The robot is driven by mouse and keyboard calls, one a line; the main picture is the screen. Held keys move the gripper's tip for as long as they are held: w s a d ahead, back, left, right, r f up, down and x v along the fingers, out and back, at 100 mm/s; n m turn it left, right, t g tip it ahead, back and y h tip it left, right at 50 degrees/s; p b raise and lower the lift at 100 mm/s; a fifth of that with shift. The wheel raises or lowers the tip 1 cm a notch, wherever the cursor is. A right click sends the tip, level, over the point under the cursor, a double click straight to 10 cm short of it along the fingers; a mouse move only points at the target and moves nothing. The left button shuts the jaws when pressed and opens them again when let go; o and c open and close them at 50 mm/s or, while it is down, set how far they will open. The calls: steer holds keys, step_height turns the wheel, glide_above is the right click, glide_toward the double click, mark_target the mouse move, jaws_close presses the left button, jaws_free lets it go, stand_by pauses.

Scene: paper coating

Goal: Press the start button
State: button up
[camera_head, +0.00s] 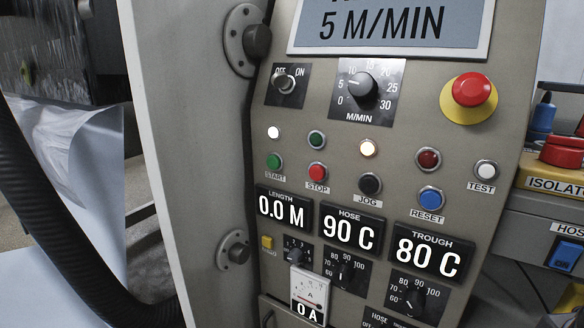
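The green start button (274,161) sits on the beige control panel, above a label reading START. A white lit lamp (273,132) is just above it. The red stop button (317,170) is to its right, labelled STOP. My gripper does not show in this view, so nothing of it covers the start button.
The panel also bears a black jog button (369,184), a blue reset button (430,199), a red emergency stop (471,90) and a speed dial (363,85). The display (390,25) reads 5 M/MIN. A thick black hose (70,225) curves at the left. A hinge (247,40) protrudes beside the panel.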

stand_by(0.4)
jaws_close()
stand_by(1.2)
